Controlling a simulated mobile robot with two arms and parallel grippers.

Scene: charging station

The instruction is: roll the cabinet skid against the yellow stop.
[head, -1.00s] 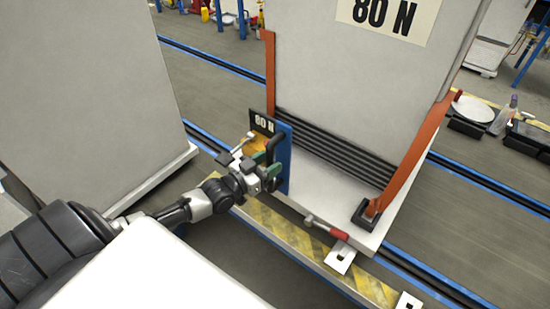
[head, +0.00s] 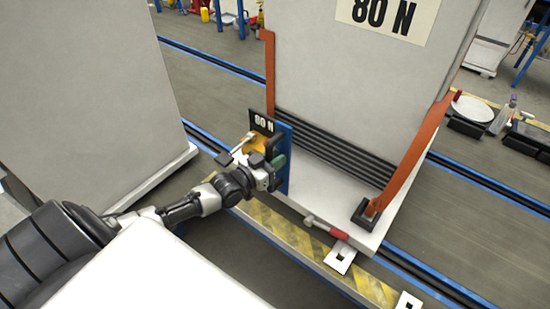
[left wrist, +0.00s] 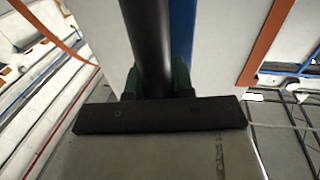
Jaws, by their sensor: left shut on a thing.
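The cabinet skid (head: 320,178) is a pale platform carrying a tall grey cabinet (head: 350,100) marked 80 N, with orange corner straps. A blue plate (head: 284,160) with a black 80 N sign stands at its near left edge and bears a dark handle. My left gripper (head: 276,166) is at this plate, shut on the handle. In the left wrist view the handle (left wrist: 152,45) is a thick black bar between the green fingertips. A yellow stop cannot be made out for certain. My right gripper is not in view.
A yellow-and-black striped strip (head: 285,232) runs along the near side of the skid. A red-handled hammer (head: 325,227) lies at the skid's near edge. Blue-edged rails (head: 465,180) cross the floor. Another large grey cabinet (head: 85,95) stands at left.

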